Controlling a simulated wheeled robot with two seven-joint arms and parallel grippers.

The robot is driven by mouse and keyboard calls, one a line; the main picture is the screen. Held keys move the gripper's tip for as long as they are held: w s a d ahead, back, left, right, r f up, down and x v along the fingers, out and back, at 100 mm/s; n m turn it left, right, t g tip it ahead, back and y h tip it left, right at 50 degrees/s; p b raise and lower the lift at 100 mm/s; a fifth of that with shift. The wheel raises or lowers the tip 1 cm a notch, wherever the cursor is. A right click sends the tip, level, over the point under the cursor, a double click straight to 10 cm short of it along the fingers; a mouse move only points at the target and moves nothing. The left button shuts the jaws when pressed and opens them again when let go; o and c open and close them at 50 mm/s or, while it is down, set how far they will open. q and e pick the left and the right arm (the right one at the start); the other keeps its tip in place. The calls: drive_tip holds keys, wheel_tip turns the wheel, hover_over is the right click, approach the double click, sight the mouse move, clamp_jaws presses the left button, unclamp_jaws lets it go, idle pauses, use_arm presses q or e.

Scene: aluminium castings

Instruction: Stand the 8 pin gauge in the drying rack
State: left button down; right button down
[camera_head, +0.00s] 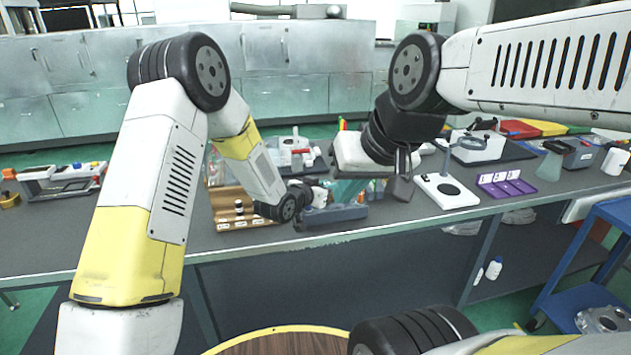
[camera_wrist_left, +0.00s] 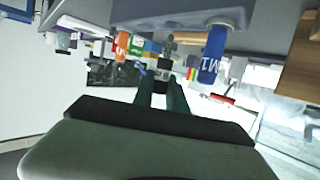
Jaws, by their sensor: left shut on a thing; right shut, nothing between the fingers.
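My left gripper (camera_wrist_left: 160,92) is shut on a dark pin gauge with a white label (camera_wrist_left: 162,72) between its teal fingers; the label is too small to read surely. In the head view the left wrist reaches down over the bench, and the gauge cannot be made out there. A brown wooden rack with small dark and white pieces (camera_head: 243,222) lies left of that wrist; I cannot tell whether it is the drying rack.
A grey-blue block (camera_head: 335,215) lies near the bench's front edge. A white stand (camera_head: 446,191) and a purple tray (camera_head: 505,184) are to the right.

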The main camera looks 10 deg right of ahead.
use_arm(q)
drive_tip(key=shift+f, duration=2.55)
drive_tip(key=c, duration=1.3)
unclamp_jaws()
drive_tip(key=shift+o, duration=0.2)
drive_tip(key=shift+a, duration=0.1)
drive_tip(key=v, duration=0.7)
drive_tip(key=shift+s+a+r, duration=0.1)
drive_tip(key=shift+s+a, duration=0.1)
drive_tip(key=shift+s, duration=0.05)
